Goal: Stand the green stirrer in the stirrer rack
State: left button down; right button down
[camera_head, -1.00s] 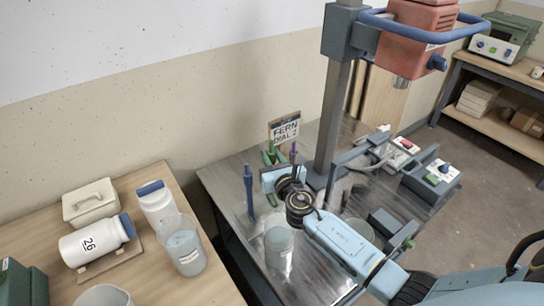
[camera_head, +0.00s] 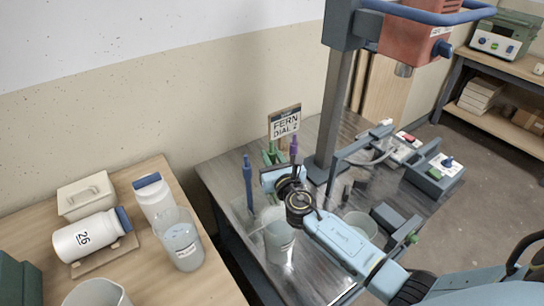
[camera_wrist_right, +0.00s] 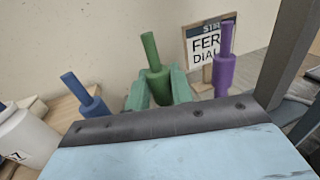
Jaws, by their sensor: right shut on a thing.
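The green stirrer (camera_wrist_right: 152,60) stands nearly upright between the green fingers of my right gripper (camera_wrist_right: 158,92), which is shut on it. In the head view the right gripper (camera_head: 273,158) is over the back of the metal bench, in front of the sign, and the stirrer is mostly hidden there. A blue stirrer (camera_head: 248,182) stands to its left and a purple stirrer (camera_head: 294,150) to its right. Both also show in the wrist view, the blue one (camera_wrist_right: 87,98) tilted and the purple one (camera_wrist_right: 224,65). The rack body is hidden behind my gripper and wrist. My left gripper is not in view.
A sign (camera_head: 285,123) stands behind the stirrers. A clear bucket (camera_head: 279,243) stands in front of my wrist. A mixer column (camera_head: 334,115) rises close on the right. A wooden table (camera_head: 145,262) with jars and buckets is at the left.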

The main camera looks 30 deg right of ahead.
jog(key=shift+f, duration=0.3)
jog(key=c, duration=1.1)
grip_release()
jog(key=shift+c, duration=0.2)
jog(key=s, duration=0.4)
jog(key=s+a, duration=0.1)
jog(key=s, duration=0.8)
jog(key=shift+s+a, duration=0.15)
jog(key=shift+a, duration=0.15)
